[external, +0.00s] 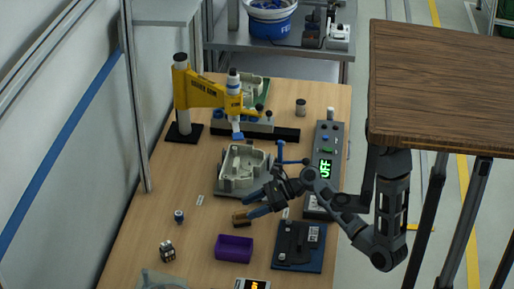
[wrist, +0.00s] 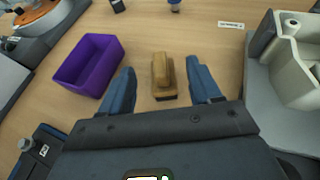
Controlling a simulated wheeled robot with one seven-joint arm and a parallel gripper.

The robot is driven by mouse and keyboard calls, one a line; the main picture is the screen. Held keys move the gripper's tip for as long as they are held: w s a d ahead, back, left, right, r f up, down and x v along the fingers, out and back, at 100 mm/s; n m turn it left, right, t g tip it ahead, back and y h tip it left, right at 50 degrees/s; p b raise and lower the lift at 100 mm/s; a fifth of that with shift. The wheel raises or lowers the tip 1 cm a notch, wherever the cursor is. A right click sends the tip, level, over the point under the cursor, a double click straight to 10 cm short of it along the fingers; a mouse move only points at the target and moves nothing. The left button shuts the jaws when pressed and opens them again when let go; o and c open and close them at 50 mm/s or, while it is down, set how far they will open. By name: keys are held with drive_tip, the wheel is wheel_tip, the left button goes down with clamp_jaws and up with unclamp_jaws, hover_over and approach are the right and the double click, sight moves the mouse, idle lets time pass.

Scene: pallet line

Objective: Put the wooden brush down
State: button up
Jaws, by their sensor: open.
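The wooden brush (wrist: 162,76) is a small tan block with a darker base edge. In the wrist view it lies on the wooden table between my two blue fingertips, with a gap on each side. In the external view the brush (external: 241,218) shows at the tips of my fingers, left of the arm. My gripper (wrist: 164,84) is open around the brush and does not appear to touch it. In the external view my gripper (external: 254,206) is low over the table.
An empty purple bin (wrist: 90,65) stands left of the brush in the wrist view. A grey fixture with a pale housing (wrist: 292,65) stands to the right. A dark blue plate device (external: 298,246) lies near my arm. Bare table (external: 205,235) is free left of the brush.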

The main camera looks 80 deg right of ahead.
drive_tip(key=v, duration=0.8)
